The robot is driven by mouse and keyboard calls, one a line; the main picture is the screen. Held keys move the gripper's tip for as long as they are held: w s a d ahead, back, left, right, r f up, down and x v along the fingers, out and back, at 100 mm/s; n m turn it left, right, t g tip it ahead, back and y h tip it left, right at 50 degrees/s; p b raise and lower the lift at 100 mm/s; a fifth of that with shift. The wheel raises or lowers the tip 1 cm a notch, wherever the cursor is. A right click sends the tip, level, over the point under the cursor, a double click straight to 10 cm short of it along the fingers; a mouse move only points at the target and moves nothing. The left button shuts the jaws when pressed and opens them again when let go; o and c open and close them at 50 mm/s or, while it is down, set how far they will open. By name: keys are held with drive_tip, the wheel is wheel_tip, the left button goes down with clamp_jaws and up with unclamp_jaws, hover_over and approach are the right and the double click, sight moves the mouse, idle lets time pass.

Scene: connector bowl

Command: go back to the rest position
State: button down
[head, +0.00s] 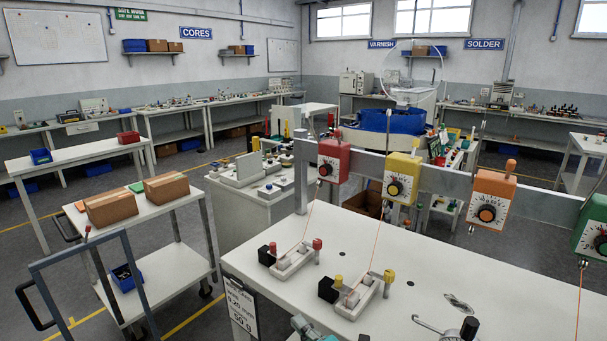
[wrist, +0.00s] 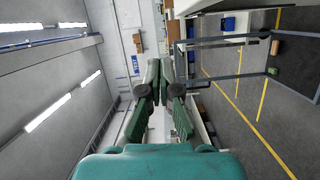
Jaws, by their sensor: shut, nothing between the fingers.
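My gripper (wrist: 165,82) shows in the wrist view, with green fingers drawn together and nothing held between them. It points out into the room, and the wrist picture is turned on its side. No object touches the fingers there. The white workbench (head: 390,262) lies in front of me in the head view, with two small white fixtures, one at the left (head: 292,262) and one nearer the middle (head: 355,299).
A rail over the bench carries red (head: 333,161), yellow (head: 401,178), orange (head: 492,198) and green (head: 592,228) dial boxes, with thin wires hanging down. A cart (head: 165,215) with cardboard boxes stands at the left.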

drive_tip(key=s+d+f+m+h, duration=0.2)
drive_tip(key=s+d+f+m, duration=0.3)
drive_tip(key=s, duration=0.3)
drive_tip(key=s+d+f+m+h, duration=0.3)
drive_tip(key=s+d+f+m, duration=0.15)
drive_tip(key=s, duration=0.45)
drive_tip(key=s+d+f+m+h, duration=0.2)
drive_tip(key=s+d+f+m, duration=0.2)
drive_tip(key=s+f, duration=0.3)
drive_tip(key=s+d+r+m+h, duration=0.1)
drive_tip(key=s+r+m, duration=0.2)
drive_tip(key=s, duration=0.5)
drive_tip(key=s+d+r+m+h, duration=0.1)
drive_tip(key=s+d+r+m, duration=0.1)
drive_tip(key=s, duration=0.7)
drive_tip(key=s+d+r+m+h, duration=0.1)
drive_tip(key=s+r+m, duration=0.3)
drive_tip(key=s, duration=0.4)
drive_tip(key=shift+s+d+r+m, duration=0.25)
drive_tip(key=shift+d+r+m, duration=0.05)
drive_tip(key=shift+d+m, duration=0.45)
